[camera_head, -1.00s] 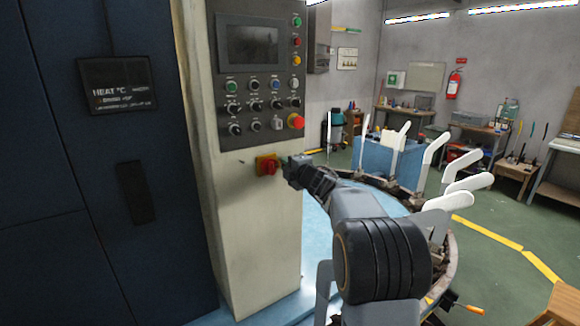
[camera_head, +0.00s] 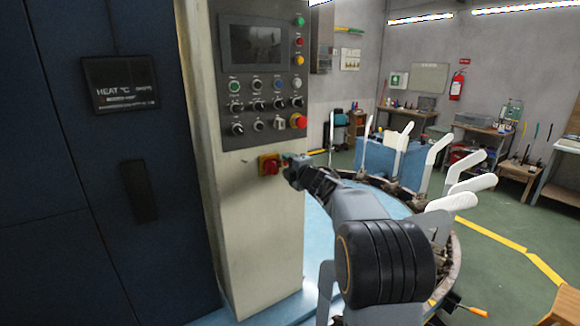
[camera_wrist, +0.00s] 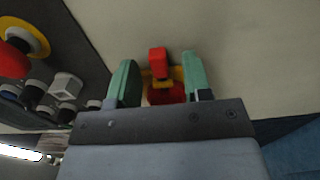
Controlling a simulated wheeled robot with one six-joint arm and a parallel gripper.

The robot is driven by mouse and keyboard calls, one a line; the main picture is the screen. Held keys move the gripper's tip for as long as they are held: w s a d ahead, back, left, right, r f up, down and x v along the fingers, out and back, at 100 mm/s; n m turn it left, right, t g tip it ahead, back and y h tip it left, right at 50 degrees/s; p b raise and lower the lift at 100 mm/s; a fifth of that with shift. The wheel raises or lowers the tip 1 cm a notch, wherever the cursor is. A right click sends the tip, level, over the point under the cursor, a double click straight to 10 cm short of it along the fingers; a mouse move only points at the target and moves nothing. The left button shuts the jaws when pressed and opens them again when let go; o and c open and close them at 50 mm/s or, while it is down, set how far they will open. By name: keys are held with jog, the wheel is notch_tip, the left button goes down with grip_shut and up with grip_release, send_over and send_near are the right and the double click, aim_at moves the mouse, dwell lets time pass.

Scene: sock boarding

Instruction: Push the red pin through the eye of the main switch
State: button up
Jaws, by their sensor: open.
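The main switch (camera_head: 269,165) has a red handle on a yellow plate, on the front of the pale control cabinet, below the button panel. My gripper (camera_head: 287,161) is close to its right side in the head view. In the wrist view my gripper (camera_wrist: 158,76) is open, with its two green fingers apart. The red switch parts (camera_wrist: 157,62) show between the fingers, with a bit of yellow. I see no clear contact with either finger. I cannot make out the red pin as a separate thing, nor the eye; my gripper's body hides the lower part.
Above the switch is the button panel (camera_head: 262,85), with a red emergency button (camera_head: 298,121) near its lower right. A dark blue cabinet (camera_head: 80,220) stands at left. White sock boards (camera_head: 437,158) stand on the round carousel (camera_head: 455,262) at right, near my arm.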

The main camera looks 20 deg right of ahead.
jog(key=s+d+b, duration=0.2)
jog(key=s, duration=1.1)
jog(key=shift+s+d+b, duration=0.3)
jog(key=shift+d+b, duration=0.05)
jog(key=shift+b, duration=0.05)
